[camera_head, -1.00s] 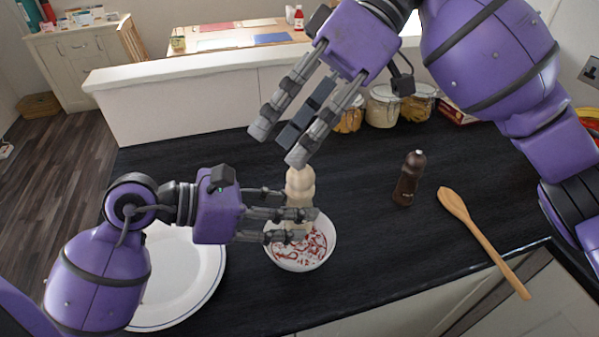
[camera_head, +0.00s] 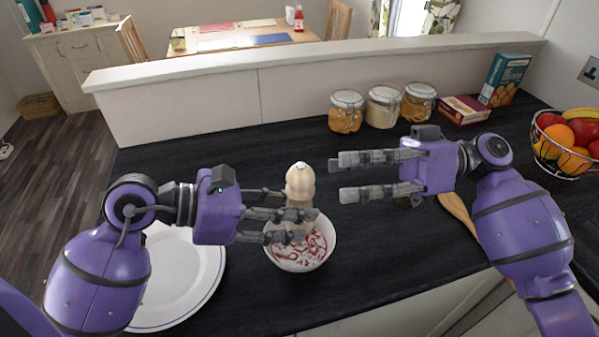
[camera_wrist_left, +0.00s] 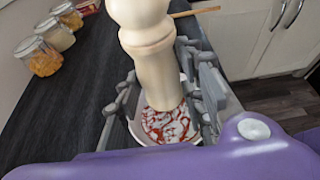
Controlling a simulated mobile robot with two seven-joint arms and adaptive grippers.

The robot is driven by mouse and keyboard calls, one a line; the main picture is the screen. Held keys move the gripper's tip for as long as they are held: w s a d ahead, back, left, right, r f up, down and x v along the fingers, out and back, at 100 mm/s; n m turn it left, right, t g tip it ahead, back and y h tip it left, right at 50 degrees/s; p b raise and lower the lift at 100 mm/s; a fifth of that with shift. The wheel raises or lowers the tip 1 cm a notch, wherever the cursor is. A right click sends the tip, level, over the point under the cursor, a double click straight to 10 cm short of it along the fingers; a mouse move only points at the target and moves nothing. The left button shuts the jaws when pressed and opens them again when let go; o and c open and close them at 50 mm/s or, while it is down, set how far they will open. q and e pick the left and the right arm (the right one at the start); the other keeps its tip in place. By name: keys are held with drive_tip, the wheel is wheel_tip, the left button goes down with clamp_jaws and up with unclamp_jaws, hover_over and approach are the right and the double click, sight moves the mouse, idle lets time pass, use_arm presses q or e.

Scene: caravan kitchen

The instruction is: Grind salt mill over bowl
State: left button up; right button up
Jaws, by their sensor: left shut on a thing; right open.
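The cream salt mill (camera_head: 300,182) is upright over the white bowl with a red pattern inside (camera_head: 318,252). My left gripper (camera_head: 294,224) is shut around the mill's lower body and hides part of it. In the left wrist view the mill (camera_wrist_left: 157,70) stands between the fingers, with the bowl's patterned inside (camera_wrist_left: 168,127) below and behind it. Whether the mill's base touches the bowl is hidden. My right gripper (camera_head: 346,177) is open and empty, to the right of the mill's head, its fingers pointing left toward it.
A white plate (camera_head: 185,285) lies left of the bowl under my left arm. Glass jars (camera_head: 383,107), boxes (camera_head: 505,80) and a fruit basket (camera_head: 566,143) stand at the back and right. A wooden spoon (camera_head: 457,209) lies partly behind my right arm. The counter's back left is clear.

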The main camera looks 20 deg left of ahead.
sight(300, 176)
drive_tip(key=x, duration=0.8)
drive_tip(key=shift+s+a, duration=0.1)
drive_tip(key=shift+a, duration=0.05)
drive_tip(key=c, duration=1.1)
drive_tip(key=shift+o, duration=0.2)
drive_tip(key=shift+f+m+t, duration=0.1)
drive_tip(key=shift+m+t, duration=0.3)
